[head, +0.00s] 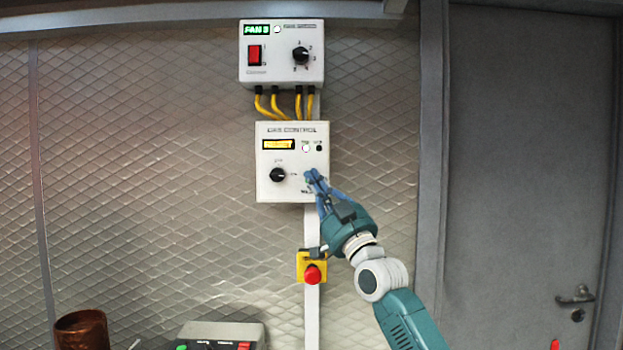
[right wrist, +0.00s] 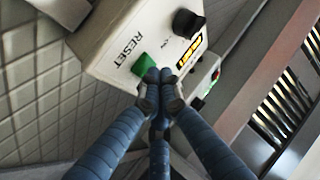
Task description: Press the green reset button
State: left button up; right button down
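The green reset button (right wrist: 143,64) sits on the white gas control box (head: 265,190), beside the printed word RESET in the right wrist view. In the head view the button is mostly hidden behind my fingers. My right gripper (right wrist: 160,77) is shut and empty, its fingertips together at the button's edge and covering part of it. In the head view the right gripper (head: 312,177) is at the lower right of the box front. I cannot tell whether the fingertips touch the button. My left gripper is not in view.
The box also has a black knob (head: 278,175) and a lit amber display (head: 278,145). Above it is a fan box (head: 281,70) with a red switch, joined by yellow cables. A red emergency button (head: 313,275) is below. A copper pot (head: 82,330) stands lower left.

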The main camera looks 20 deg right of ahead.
jog(key=shift+w+d, duration=0.1)
jog(key=shift+w, duration=0.3)
dwell(0.4)
jog(key=shift+s, duration=0.1)
jog(key=shift+s+a, duration=0.2)
jog(key=shift+s, duration=0.5)
jog(key=s+p, duration=0.1)
jog(key=s, duration=0.1)
jog(key=s+a, duration=0.1)
jog(key=s, duration=0.1)
jog(key=shift+s+a+f+p, duration=0.1)
jog(key=shift+s+a+p, duration=0.1)
jog(key=shift+s+p, duration=0.2)
dwell(0.6)
